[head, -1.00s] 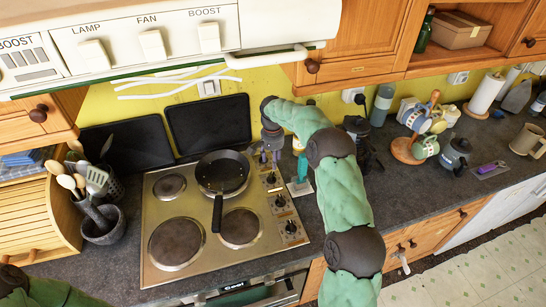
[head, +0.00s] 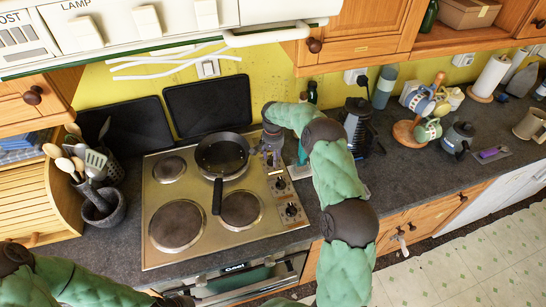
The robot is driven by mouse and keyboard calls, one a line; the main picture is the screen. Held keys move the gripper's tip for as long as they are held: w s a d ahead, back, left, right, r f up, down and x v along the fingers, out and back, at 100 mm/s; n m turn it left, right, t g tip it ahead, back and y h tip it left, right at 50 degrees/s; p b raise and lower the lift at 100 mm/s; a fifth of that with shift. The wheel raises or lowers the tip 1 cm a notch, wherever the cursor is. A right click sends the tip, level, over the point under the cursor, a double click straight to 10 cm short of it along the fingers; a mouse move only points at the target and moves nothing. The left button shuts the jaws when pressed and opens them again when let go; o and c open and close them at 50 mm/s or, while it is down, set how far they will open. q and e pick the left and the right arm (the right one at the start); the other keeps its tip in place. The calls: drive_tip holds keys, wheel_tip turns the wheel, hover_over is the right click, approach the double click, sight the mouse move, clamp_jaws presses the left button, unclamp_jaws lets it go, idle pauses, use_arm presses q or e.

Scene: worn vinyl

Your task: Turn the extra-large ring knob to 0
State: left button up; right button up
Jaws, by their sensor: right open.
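The hob (head: 160,255) has its control knobs in a strip along its right side. The front knob (head: 291,210) and the knob behind it (head: 280,184) show clearly. Their markings are too small to read, so I cannot tell which one is for the extra-large ring. My right gripper (head: 272,160) is open and points down over the rear part of the strip, hiding the knobs there. I cannot tell whether it touches one. My left arm comes in at the bottom left; its fingers do not show.
A black frying pan (head: 222,155) stands on the rear right ring, its handle pointing forward. A utensil pot and a mortar (head: 104,208) stand left of the hob. A dark kettle-like appliance (head: 357,125) stands to the right. The cooker hood (head: 270,15) overhangs the hob.

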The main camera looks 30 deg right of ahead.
drive_tip(key=shift+f, duration=0.1)
clamp_jaws()
drive_tip(key=shift+n, duration=0.3)
drive_tip(key=n+b, duration=0.1)
drive_tip(key=n, duration=0.1)
drive_tip(key=shift+n, duration=0.4)
drive_tip(key=shift+w+n, duration=0.1)
drive_tip(key=shift+n, duration=1.7)
unclamp_jaws()
